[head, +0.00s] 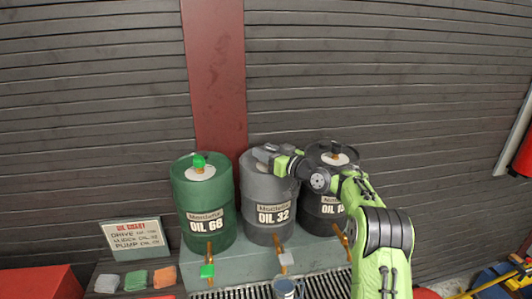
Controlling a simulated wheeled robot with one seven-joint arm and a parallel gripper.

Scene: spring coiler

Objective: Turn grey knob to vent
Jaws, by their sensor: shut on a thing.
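The grey drum (264,185), marked OIL 32, stands upright in the middle of three drums. My gripper (270,154) is at the top of this drum, reaching in from the right. It is shut on the grey knob there. The knob is hidden by the gripper, so its angle cannot be told. A grey tap handle (286,259) sits low at the front of the same drum, clear of my gripper.
A green drum (207,205) with a green top knob (199,160) stands to the left. A black drum (318,212) stands to the right, partly behind my arm. A sign (134,238) and coloured cloths (135,280) are at lower left.

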